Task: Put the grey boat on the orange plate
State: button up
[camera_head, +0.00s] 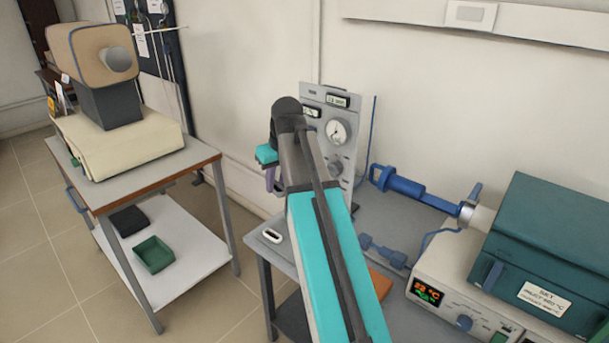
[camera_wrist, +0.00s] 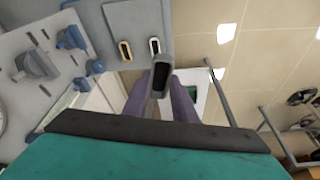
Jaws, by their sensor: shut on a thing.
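My gripper shows in the head view (camera_head: 270,182), beside the gauge panel and above the table's left end. In the wrist view its purple fingers (camera_wrist: 160,98) are shut on the grey boat (camera_wrist: 161,77), a dark narrow boat with a hollow top. I cannot make out the held boat in the head view. The orange plate (camera_head: 381,283) lies on the table to the right of my arm, partly hidden by it. It does not show in the wrist view.
A white boat (camera_head: 272,236) lies on the grey table (camera_head: 351,228); the wrist view shows a tan boat (camera_wrist: 125,50) beside it. The gauge panel (camera_head: 342,165) stands behind. Blue clamps (camera_head: 384,250) and a teal furnace (camera_head: 548,245) stand to the right.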

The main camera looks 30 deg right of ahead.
jog(key=w+a+f, duration=0.1)
jog(key=a+f, duration=0.1)
jog(key=a, duration=1.6)
jog(key=shift+w+f+m, duration=0.15)
jog(key=shift+w+m, duration=0.05)
jog(key=shift+m, duration=0.1)
